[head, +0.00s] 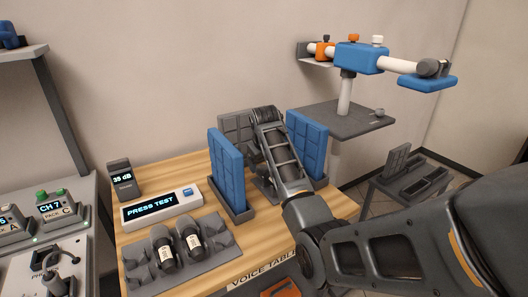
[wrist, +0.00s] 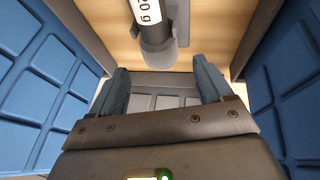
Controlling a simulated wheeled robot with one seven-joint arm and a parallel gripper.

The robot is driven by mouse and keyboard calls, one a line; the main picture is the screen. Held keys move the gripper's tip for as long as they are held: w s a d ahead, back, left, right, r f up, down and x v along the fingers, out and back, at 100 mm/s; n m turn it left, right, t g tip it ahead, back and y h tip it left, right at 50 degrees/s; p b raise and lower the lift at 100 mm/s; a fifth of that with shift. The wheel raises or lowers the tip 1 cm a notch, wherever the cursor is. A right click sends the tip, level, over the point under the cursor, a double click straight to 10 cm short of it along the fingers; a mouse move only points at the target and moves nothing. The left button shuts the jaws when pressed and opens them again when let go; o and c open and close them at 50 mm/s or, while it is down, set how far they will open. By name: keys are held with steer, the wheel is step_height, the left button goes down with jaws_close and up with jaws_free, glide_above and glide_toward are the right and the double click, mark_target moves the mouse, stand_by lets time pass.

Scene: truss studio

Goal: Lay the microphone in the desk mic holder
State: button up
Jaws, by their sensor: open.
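In the wrist view a microphone (wrist: 157,48) with a rounded grey head and a white label reading "20 g" shows at the top, above the wooden table. A dark grey piece (wrist: 188,42) shows beside it; I cannot tell for sure whether it is the desk mic holder. My gripper (wrist: 160,75) is open. Its blue-grey fingers are apart, one on each side below the microphone head, and nothing is gripped. In the head view my arm hides the fingers, that microphone and whatever lies under them. Two dark microphones with white labels, one left (head: 164,252) and one right (head: 190,241), lie in a grey tray.
Blue padded panels stand close at left (head: 226,170) and right (head: 307,144) of my arm, with a grey panel (head: 236,132) behind. The grey tray (head: 222,240), a PRESS TEST display (head: 162,208) and a dB meter (head: 123,180) occupy the table's left part.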

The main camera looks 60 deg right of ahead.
steer(key=v, duration=0.6)
steer(key=shift+a+r, duration=0.2)
steer(key=shift+r, duration=0.15)
steer(key=shift+s, duration=0.1)
stand_by(1.8)
